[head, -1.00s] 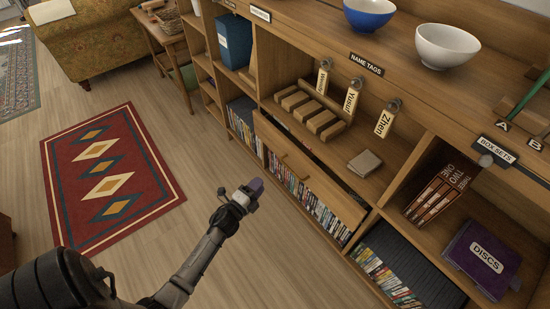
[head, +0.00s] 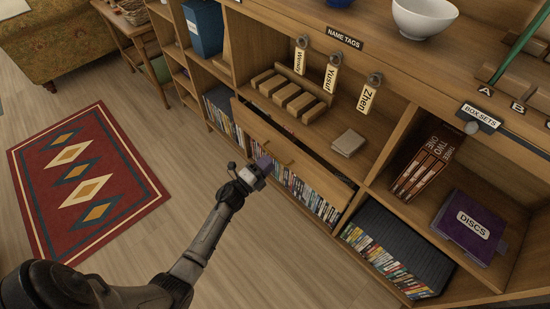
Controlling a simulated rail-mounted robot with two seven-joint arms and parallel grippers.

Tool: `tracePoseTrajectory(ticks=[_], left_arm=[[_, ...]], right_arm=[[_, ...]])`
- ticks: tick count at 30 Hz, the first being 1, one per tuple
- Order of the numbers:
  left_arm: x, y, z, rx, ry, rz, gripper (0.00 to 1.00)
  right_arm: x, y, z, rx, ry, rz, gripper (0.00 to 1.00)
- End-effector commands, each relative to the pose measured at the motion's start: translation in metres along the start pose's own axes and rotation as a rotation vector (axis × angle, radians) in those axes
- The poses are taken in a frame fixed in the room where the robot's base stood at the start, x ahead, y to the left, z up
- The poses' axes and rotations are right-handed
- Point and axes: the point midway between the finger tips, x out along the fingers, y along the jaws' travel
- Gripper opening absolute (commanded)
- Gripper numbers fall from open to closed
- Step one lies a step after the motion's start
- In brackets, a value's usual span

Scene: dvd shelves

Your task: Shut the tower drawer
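The wooden drawer (head: 318,178) is in the middle of the shelf unit, above a row of DVDs. It stands partly pulled out, with a dark gap behind its front panel. A handle (head: 286,161) sits on the front. My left gripper (head: 265,162) is at the drawer front, just left of the handle in the picture. It overlaps the lower part of the panel, and I cannot tell whether it touches. Its fingers are small and dark purple, and their opening is hidden by the angle. My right gripper is out of view.
Above the drawer are wooden blocks (head: 292,98) and hanging name tags (head: 330,78). DVDs (head: 385,256) and a purple discs box (head: 468,227) stand at the lower right. A red rug (head: 88,180) lies on the floor at left. The floor before the unit is clear.

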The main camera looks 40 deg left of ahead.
Motion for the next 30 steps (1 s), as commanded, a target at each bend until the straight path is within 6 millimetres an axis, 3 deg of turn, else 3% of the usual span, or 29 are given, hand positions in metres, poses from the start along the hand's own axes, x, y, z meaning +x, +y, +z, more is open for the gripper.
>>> tracePoseTrajectory(ticks=[9, 23, 30], left_arm=[[0.035, 0.001, 0.001, 0.0, -0.001, 0.0, 0.35], [0.041, 0.0, 0.001, 0.0, -0.001, 0.001, 0.35], [0.041, 0.0, 0.001, 0.0, -0.001, 0.001, 0.12]], right_arm=[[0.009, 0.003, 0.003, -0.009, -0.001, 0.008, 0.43], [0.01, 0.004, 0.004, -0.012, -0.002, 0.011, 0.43], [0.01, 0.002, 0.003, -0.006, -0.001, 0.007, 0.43]])
